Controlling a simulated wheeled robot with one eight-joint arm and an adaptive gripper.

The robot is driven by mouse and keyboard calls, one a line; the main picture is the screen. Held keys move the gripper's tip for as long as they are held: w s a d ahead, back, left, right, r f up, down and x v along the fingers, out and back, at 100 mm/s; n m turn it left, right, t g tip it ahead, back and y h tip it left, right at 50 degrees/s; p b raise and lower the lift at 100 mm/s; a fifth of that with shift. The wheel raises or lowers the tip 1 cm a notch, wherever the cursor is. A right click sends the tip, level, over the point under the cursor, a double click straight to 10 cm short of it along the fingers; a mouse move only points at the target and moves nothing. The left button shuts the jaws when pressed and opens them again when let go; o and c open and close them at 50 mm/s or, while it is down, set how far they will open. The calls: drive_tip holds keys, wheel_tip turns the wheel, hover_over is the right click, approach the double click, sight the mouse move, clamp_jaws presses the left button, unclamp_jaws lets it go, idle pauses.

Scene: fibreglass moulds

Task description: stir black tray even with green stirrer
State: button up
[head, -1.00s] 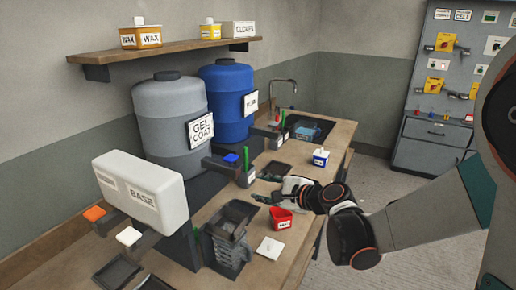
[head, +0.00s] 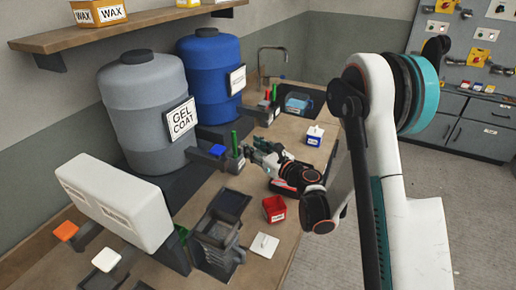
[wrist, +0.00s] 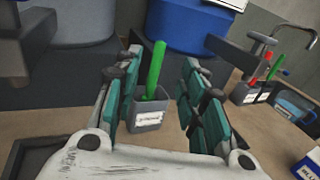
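The green stirrer (head: 235,140) stands in a small grey labelled cup (head: 233,164) beside the gel coat dispenser. In the wrist view the green stirrer (wrist: 155,68) leans slightly in its cup (wrist: 148,116). My gripper (head: 257,150) is open, low over the bench, pointing at the cup. In the wrist view the stirrer shows between the fingers of my gripper (wrist: 160,80), with nothing held. A black tray (wrist: 32,158) shows partly at the lower left of the wrist view. I cannot tell what it contains.
Stacked dark trays (head: 215,245), a red container (head: 274,209) and a white square (head: 264,245) lie at the front. A white-and-blue container (head: 315,135) stands right of my gripper. The gel coat drum (head: 146,105) and blue drum (head: 213,75) stand behind.

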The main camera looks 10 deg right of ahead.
sight(235, 134)
drive_tip(key=b+x, duration=0.1)
drive_tip(key=x, duration=1)
drive_tip(key=shift+c, duration=0.3)
clamp_jaws()
drive_tip(key=shift+r, duration=0.15)
drive_tip(key=shift+r+p, duration=2.4)
drive_tip(key=shift+r, duration=3)
